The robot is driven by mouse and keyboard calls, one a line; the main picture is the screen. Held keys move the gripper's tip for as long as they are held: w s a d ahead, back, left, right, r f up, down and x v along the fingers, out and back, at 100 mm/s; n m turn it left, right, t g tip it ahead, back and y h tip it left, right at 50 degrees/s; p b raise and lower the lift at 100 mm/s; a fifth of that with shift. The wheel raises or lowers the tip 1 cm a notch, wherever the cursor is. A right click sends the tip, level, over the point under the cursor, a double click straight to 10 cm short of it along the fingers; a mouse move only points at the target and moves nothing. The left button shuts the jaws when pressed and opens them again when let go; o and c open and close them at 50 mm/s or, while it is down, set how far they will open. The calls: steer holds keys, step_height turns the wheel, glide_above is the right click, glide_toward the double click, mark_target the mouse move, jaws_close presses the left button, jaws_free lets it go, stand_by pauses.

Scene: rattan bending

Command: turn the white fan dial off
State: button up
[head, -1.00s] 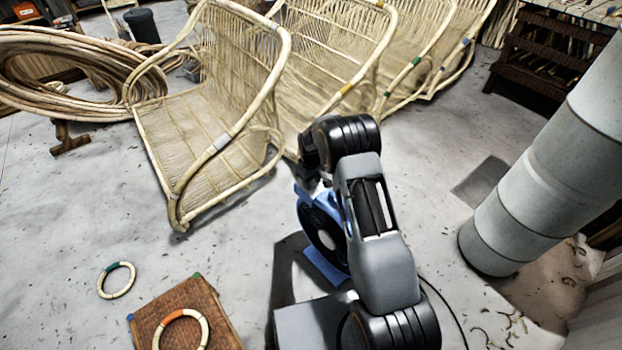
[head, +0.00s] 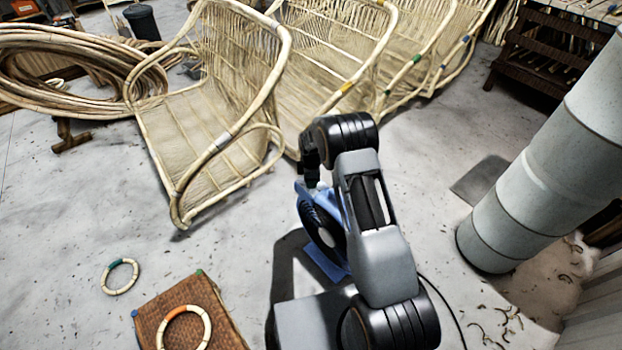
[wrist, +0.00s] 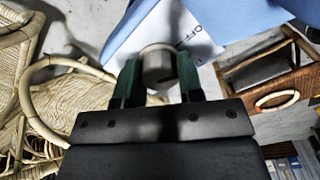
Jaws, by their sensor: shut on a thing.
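The blue fan (head: 336,270) stands on the floor, partly hidden behind my arm in the head view. In the wrist view its blue casing (wrist: 240,18) fills the top, next to a white panel with dark lettering, partly readable as "OF". The white fan dial (wrist: 157,66) looks like a pale grey round knob there. My gripper (wrist: 158,82) has its two dark green fingers on either side of the dial and is shut on it. In the head view my gripper (head: 312,180) is at the top of the fan, small and mostly hidden. The dial's pointer is not readable.
Several rattan chair frames (head: 215,135) stand behind the fan. A woven box (head: 165,305) with a ring (head: 206,325) on it is at the lower left, near another ring (head: 107,285). A grey pipe (head: 540,185) stands at right. Floor is open at left.

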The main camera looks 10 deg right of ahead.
steer(key=shift+n, duration=1.9)
steer(key=o, duration=0.9)
steer(key=shift+r, duration=0.1)
step_height(320, 180, up, 14)
steer(key=p, duration=0.4)
steer(key=shift+f, duration=0.2)
